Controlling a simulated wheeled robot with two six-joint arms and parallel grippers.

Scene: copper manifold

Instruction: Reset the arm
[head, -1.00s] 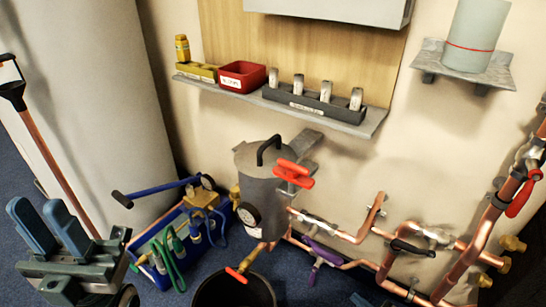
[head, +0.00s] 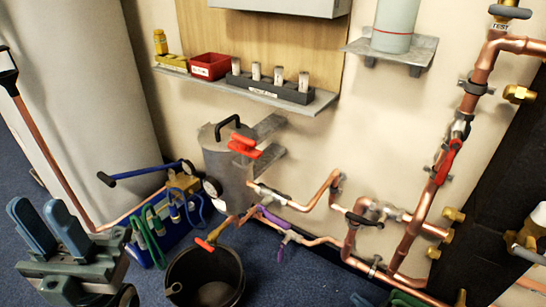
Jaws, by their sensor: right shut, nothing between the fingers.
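My left gripper (head: 37,206) is at the lower left of the head view, its two blue fingers pointing up with a clear gap between them. It is open and nothing is between the fingers. Of my right gripper, only a small blue-grey tip (head: 361,300) shows at the bottom edge, below the copper pipes. It is shut and holds nothing that I can see; the rest of that arm is out of view.
A blue tool tray (head: 142,252) with hoses and a black bucket (head: 205,280) stand right of my left gripper. A grey tank (head: 226,165) and copper pipes (head: 319,205) are on the wall. Above is a shelf (head: 240,90) with a red bin (head: 210,66).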

